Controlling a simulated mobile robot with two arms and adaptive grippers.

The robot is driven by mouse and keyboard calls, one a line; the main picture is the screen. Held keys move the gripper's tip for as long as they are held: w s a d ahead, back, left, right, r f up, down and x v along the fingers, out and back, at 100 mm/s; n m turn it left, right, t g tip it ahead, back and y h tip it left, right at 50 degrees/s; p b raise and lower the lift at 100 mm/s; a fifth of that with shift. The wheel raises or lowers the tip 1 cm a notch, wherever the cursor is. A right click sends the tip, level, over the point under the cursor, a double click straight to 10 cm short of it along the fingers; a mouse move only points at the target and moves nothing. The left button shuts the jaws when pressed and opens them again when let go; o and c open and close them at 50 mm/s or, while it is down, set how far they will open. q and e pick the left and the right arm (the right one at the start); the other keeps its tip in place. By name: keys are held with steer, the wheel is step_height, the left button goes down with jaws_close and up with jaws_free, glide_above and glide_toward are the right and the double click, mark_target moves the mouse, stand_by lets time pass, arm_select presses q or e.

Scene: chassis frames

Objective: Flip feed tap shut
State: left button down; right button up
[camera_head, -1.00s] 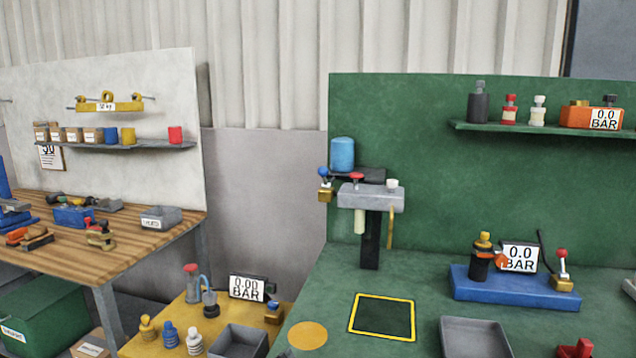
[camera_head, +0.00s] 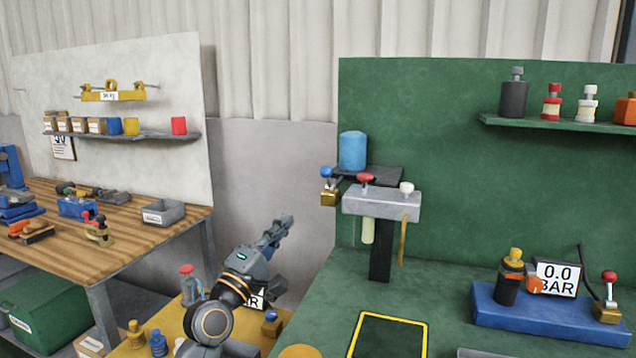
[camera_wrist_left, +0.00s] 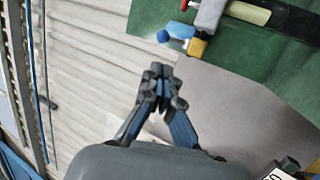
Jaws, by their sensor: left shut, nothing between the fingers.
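A brass tap with a blue knob (camera_head: 327,173) hangs at the left end of the grey block (camera_head: 380,204) on a dark post. In the left wrist view the blue knob (camera_wrist_left: 163,36) sits beside its brass body, near the top. No label tells me whether this is the feed tap. A red-handled part (camera_head: 366,179) and a white knob (camera_head: 407,188) top the block. My left gripper (camera_head: 287,222) is shut and empty, below and left of the blue-knobbed tap and apart from it. Its closed fingertips (camera_wrist_left: 160,70) show below the knob. My right gripper is out of view.
A blue canister (camera_head: 353,151) stands on a dark shelf (camera_head: 385,174) behind the block. A green back panel (camera_head: 440,150) rises behind. A blue base (camera_head: 545,318) with a gauge stands right. My left arm covers part of the low yellow table (camera_head: 170,325).

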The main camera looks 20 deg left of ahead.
arm_select(q)
steer(key=p, duration=0.1)
glide_toward(323, 175)
steer(key=x, duration=0.5)
steer(key=shift+w+r, duration=0.15)
steer(key=shift+x, duration=0.85)
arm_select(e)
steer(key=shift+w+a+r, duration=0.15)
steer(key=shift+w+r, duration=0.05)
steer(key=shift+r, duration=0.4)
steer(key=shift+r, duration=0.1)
